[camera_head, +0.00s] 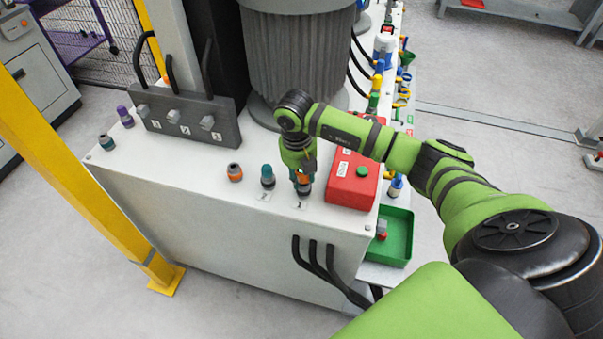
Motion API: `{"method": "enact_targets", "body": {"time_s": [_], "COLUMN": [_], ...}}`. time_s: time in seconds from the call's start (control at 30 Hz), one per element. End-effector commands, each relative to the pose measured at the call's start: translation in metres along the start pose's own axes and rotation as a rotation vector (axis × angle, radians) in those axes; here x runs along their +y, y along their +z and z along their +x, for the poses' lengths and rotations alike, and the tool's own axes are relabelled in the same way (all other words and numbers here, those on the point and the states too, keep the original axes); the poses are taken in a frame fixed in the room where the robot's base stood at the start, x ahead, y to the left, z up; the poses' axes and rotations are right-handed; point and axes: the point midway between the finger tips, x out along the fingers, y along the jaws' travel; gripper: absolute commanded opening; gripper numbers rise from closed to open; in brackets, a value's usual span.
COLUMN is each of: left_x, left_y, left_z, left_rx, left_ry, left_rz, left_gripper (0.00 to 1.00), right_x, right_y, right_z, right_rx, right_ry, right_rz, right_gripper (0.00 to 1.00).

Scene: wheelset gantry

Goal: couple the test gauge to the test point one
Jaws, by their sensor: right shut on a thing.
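My right gripper (301,165) points down over the front of the white cabinet top and is shut on a small dark piece with an orange band (304,179), which I take to be the test gauge. The fingers hide most of it. My left gripper is not in view.
A red box with a green button (351,180) stands close right of the gripper. An orange-banded fitting (235,172) stands further left. A grey block with numbered connectors (185,122) and a large ribbed cylinder (300,55) stand behind. A green tray (398,237) is at the right.

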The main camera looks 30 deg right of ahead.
Motion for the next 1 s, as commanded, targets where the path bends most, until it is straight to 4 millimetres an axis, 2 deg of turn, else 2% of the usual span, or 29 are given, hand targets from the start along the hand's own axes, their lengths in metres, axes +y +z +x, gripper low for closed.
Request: {"method": "enact_targets", "body": {"time_s": [0.7,0.73,0.77,0.8,1.0], "left_x": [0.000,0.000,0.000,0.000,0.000], "left_y": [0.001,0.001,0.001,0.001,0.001], "left_z": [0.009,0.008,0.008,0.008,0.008], "left_rx": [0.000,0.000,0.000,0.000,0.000], "left_ry": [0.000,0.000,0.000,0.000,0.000], "left_rz": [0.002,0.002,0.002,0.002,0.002], "left_gripper": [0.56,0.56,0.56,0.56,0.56], "right_x": [0.001,0.001,0.001,0.001,0.000], "right_y": [-0.001,-0.001,-0.001,-0.001,-0.001], "right_z": [0.011,0.010,0.010,0.010,0.010], "right_rx": [0.000,0.000,0.000,0.000,0.000], "right_ry": [0.000,0.000,0.000,0.000,0.000], "right_rz": [0.001,0.001,0.001,0.001,0.001], "right_gripper": [0.00,0.43,0.55,0.63,0.63]}}
